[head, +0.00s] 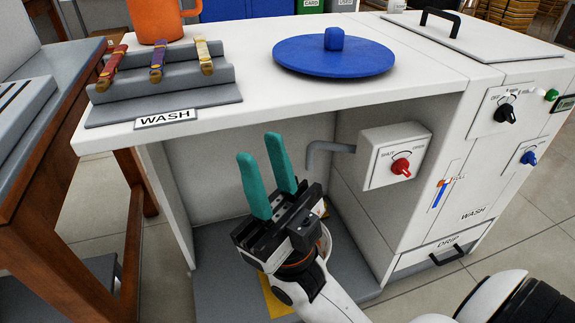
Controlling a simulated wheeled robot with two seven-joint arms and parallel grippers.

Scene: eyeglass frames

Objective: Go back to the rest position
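My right gripper (260,150) has two teal fingers pointing up. They stand apart with only the back wall showing between them, so it is open and empty. It is in the open bay under the white counter (240,105), left of the bent grey pipe (328,150) and the control box with a red knob (402,166). My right arm comes up from the bottom edge. My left gripper is not in view.
On the counter are a grey stepped WASH rack (180,85) with several eyeglass frames, an orange mug (157,20) and a blue lid (335,55). A wooden table (60,150) stands left; a DRIP drawer (440,250) is right.

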